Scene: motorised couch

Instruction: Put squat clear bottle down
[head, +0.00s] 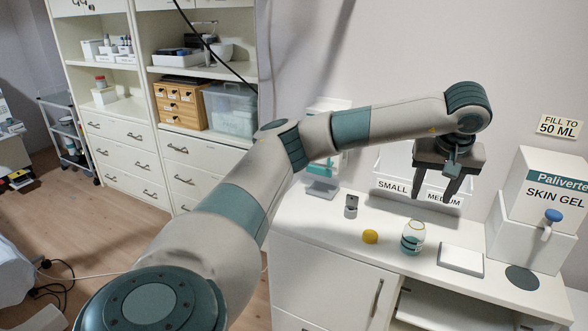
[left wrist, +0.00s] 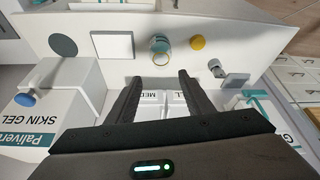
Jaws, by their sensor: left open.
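The squat clear bottle (head: 412,238), with teal bands and a pale top, stands upright on the white counter (head: 335,228). It also shows in the left wrist view (left wrist: 160,44), beyond the fingertips. A round yellow lid (head: 370,236) lies beside it on the counter. My left gripper (head: 452,192) hangs above the counter, behind and to the right of the bottle, with its fingers pointing down. In the left wrist view the gripper (left wrist: 159,78) is open, with nothing between its fingers and a clear gap to the bottle. My right gripper is in neither view.
A white square pad (head: 460,258) and a dark grey disc (head: 522,278) lie right of the bottle. A skin gel box (head: 545,190) with a blue-topped pump stands at right. SMALL and MEDIUM bins (head: 393,186) are behind. A small grey item (head: 351,204) stands left.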

